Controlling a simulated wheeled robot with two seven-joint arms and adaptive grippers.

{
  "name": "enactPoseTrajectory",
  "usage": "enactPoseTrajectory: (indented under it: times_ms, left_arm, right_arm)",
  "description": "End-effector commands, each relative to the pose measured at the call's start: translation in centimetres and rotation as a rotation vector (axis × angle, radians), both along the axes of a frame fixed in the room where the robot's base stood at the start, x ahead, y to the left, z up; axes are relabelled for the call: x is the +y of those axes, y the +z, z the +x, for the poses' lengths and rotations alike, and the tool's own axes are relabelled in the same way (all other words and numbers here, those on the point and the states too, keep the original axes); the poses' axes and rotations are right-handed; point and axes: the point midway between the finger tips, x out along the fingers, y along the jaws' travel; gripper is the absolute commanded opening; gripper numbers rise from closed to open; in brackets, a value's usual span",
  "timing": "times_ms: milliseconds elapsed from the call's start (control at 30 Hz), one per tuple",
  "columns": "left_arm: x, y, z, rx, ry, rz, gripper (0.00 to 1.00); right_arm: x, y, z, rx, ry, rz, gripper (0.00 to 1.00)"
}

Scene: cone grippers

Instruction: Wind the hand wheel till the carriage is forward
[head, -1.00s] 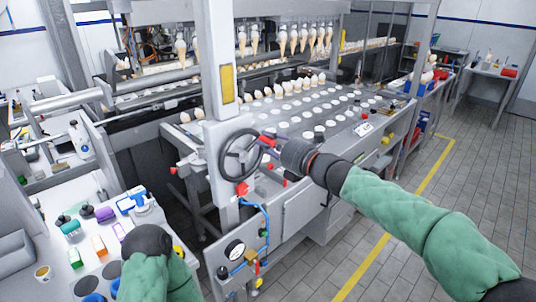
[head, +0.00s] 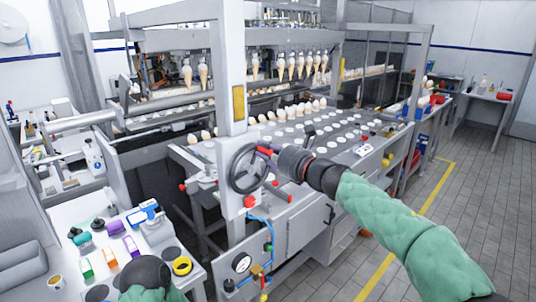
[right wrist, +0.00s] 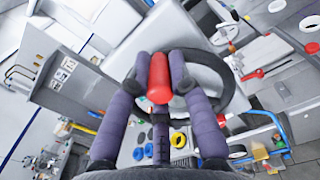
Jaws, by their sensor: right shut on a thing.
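The hand wheel (head: 236,180) has a black rim and is mounted on the white post at the front corner of the machine. Its red handle (right wrist: 158,78) lies between the purple fingers of my right gripper (right wrist: 158,66), which is shut on it. In the head view, my right gripper (head: 272,152) is at the upper right of the wheel. Rows of cones (head: 290,68) hang from the overhead part of the machine; I cannot tell which part is the carriage. My left wrist shows at the lower left, with its fingers out of sight.
A flat bed (head: 315,132) with rows of round pale holes lies behind the wheel. A white side table (head: 80,240) at the left holds bottles, coloured boxes and tape rolls. A gauge (head: 242,263) and blue hose sit below the wheel. The tiled floor (head: 440,210) at right is clear.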

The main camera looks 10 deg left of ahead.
Motion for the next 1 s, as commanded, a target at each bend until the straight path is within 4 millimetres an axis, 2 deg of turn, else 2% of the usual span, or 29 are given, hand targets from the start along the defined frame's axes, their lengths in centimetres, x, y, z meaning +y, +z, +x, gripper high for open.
enactPoseTrajectory:
  times_ms: [33,467,500,567,1000]
  left_arm:
    - [0.00,-0.02,0.01,0.000,0.000,0.000,0.39]
    - [0.00,-0.02,0.00,0.000,0.000,0.000,0.39]
    - [0.00,-0.02,0.00,0.000,0.000,0.000,0.39]
    - [0.00,-0.02,0.00,0.000,0.000,0.000,0.39]
    - [0.00,-0.05,0.01,0.000,0.000,0.000,0.39]
  right_arm:
    - [0.01,1.05,-0.23,-0.018,0.003,0.006,0.00]
    - [0.08,1.12,-0.28,-0.023,0.003,0.001,0.00]
    - [0.08,1.12,-0.28,-0.023,0.003,0.001,0.29]
    - [0.09,1.04,-0.27,-0.022,0.003,0.000,0.45]
    - [-0.33,0.37,-0.37,-0.013,0.000,-0.005,0.45]
